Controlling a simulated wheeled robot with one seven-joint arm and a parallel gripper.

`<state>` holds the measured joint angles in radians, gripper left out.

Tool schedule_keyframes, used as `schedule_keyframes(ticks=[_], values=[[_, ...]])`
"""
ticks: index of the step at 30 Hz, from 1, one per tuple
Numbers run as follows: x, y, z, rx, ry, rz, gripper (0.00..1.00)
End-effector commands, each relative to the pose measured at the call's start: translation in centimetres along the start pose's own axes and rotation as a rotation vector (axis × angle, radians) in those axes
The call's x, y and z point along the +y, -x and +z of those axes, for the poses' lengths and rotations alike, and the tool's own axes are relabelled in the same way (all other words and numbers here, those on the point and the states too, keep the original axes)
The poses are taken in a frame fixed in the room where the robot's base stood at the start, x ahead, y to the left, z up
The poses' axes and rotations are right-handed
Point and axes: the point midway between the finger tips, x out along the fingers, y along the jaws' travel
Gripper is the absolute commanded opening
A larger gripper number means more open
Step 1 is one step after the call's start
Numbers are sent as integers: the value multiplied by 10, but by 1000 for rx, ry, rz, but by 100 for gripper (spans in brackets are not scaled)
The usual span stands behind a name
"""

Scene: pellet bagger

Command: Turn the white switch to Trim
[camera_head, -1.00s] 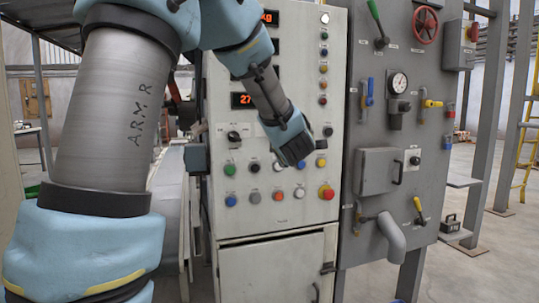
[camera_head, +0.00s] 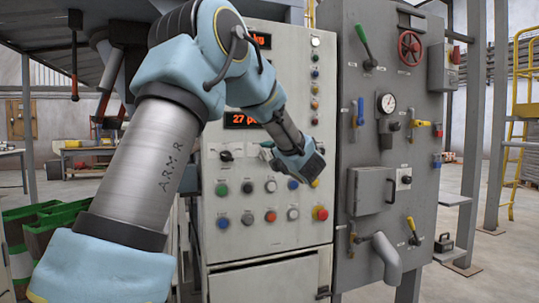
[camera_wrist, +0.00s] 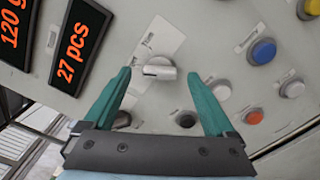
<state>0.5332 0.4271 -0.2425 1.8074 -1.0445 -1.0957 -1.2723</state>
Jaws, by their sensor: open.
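The white switch (camera_wrist: 158,69) is a small round knob with a bar grip on the pale control panel (camera_wrist: 215,40). In the wrist view it sits on a white label plate with small printed words, one of which seems to read Trim. Its bar lies roughly across the picture. My gripper (camera_wrist: 158,79) is open and empty, its two teal fingers reaching toward the panel on either side of the switch, apparently short of touching it. In the head view my gripper (camera_head: 298,164) is in front of the panel and hides most of the switch area.
A black knob (camera_head: 226,155) is left of the switch area. Several coloured buttons, including a red one (camera_head: 320,213), lie below. Orange displays (camera_wrist: 75,55) are close by. A grey panel (camera_head: 362,80) with valves and a gauge (camera_head: 386,102) stands to the right.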

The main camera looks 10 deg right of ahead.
Motion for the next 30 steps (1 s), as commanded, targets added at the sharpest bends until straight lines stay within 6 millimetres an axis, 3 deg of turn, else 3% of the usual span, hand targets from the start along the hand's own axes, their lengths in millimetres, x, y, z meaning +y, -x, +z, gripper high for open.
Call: schedule_keyframes(ticks=[5, 14, 30], values=[[0, -14, 0, 1, -1, 0, 90], [0, -16, 0, 0, -1, 0, 90], [0, -16, 0, 0, -1, 0, 30]])
